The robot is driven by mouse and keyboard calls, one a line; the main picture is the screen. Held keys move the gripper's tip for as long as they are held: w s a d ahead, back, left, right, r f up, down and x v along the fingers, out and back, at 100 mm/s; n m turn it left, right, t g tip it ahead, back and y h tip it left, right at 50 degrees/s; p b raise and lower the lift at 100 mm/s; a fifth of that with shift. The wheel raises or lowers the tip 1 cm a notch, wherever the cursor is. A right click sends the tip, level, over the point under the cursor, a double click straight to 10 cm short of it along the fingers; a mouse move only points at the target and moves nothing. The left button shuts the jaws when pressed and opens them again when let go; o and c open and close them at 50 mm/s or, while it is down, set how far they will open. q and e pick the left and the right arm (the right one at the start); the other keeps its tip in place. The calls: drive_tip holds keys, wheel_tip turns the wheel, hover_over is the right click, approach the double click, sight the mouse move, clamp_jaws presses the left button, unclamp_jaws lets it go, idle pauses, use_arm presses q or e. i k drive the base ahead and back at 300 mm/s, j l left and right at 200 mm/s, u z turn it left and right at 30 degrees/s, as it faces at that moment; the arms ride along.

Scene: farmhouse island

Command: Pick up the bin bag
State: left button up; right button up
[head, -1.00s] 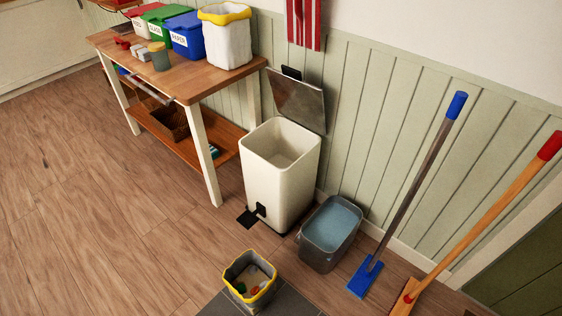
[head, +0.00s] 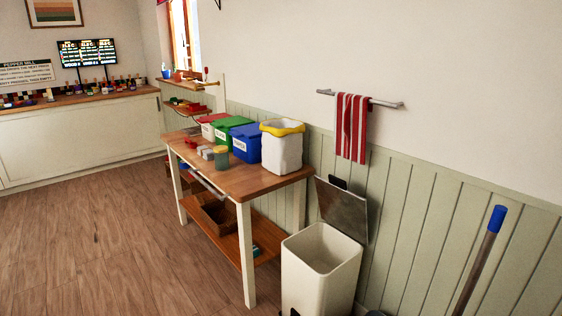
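A white bag with a yellow top band (head: 282,147) stands upright at the right end of the wooden table (head: 262,180), beside a blue bin. A cream pedal bin (head: 320,275) stands on the floor right of the table with its grey lid (head: 342,208) raised. The upper part of its inside that shows looks empty; its bottom is hidden. The grey bag with a yellow rim and rubbish in it, on the floor in the earlier frame, is out of view. Neither of my grippers is in view.
Red-and-white, green (head: 232,132) and blue (head: 247,143) bins line the table's back. A small jar (head: 221,158) stands at its front. A striped towel (head: 352,128) hangs from a rail. A blue-topped handle (head: 480,262) leans at right. The floor at left is clear.

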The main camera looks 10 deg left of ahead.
sight(282, 150)
drive_tip(key=k+z, duration=0.1)
drive_tip(key=z, duration=0.25)
drive_tip(key=k+z, duration=0.15)
drive_tip(key=z, duration=0.2)
drive_tip(key=k+l+z, duration=0.1)
drive_tip(key=z, duration=0.25)
drive_tip(key=i+j+z, duration=0.1)
drive_tip(key=j+z, duration=0.25)
drive_tip(key=j, duration=0.55)
drive_tip(key=j+z, duration=0.3)
drive_tip(key=j, duration=0.6)
